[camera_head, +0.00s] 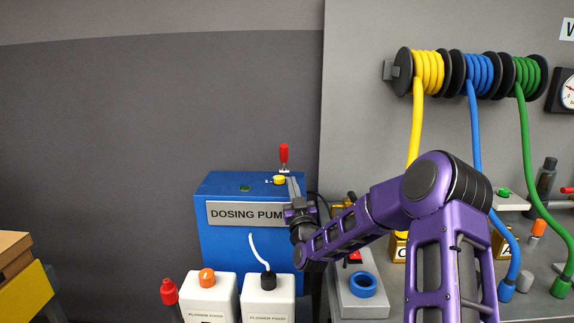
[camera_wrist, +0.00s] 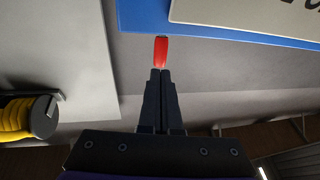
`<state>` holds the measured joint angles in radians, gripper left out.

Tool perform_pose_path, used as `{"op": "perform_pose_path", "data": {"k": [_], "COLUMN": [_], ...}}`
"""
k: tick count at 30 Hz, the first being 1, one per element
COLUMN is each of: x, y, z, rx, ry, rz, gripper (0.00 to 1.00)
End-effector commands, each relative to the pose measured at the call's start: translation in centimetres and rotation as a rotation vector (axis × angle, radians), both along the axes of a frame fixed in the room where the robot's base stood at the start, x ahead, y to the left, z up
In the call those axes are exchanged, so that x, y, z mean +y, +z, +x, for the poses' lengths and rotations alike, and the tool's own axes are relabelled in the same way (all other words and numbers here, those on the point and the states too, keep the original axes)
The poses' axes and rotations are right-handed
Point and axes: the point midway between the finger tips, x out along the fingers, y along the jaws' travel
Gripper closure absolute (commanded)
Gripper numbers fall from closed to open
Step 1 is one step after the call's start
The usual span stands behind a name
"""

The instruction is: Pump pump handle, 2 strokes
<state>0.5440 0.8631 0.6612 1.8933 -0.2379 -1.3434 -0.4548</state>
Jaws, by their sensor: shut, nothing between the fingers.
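The blue dosing pump box (camera_head: 215,246) stands left of centre in the head view. Its pump handle (camera_head: 284,153), a red grip on a thin rod, stands upright above the box's top right. A yellow cap (camera_head: 279,180) sits at the rod's foot. My gripper (camera_head: 292,184) is at the box's right edge, below the red grip. In the wrist view my gripper's fingers (camera_wrist: 160,73) are together and empty. The red grip (camera_wrist: 161,50) shows just beyond their tips; whether they touch it I cannot tell. The blue box (camera_wrist: 150,17) is behind it.
Two white bottles (camera_head: 267,301) and a red-capped one (camera_head: 169,291) stand before the pump. A blue ring (camera_head: 363,285) lies on a grey block at the right. Yellow, blue and green hoses (camera_head: 416,120) hang from wall reels. Cardboard boxes (camera_head: 14,252) are far left.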

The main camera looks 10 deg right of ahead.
Motion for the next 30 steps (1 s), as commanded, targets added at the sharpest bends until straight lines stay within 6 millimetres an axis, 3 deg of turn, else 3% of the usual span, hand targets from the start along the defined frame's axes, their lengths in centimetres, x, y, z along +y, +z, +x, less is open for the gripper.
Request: {"op": "perform_pose_path", "data": {"k": [6,12,18,30], "x": [0.1,0.1,0.1,0.1], "y": [1.5,2.5,3.0,3.1], "z": [4.3,7.0,8.3,8.5], "rx": [-0.002,-0.001,0.0,0.001], "ry": [0.0,0.001,0.0,0.0], "rz": [0.001,0.002,0.001,0.0], "gripper": [1.0,1.0,1.0,1.0]}}
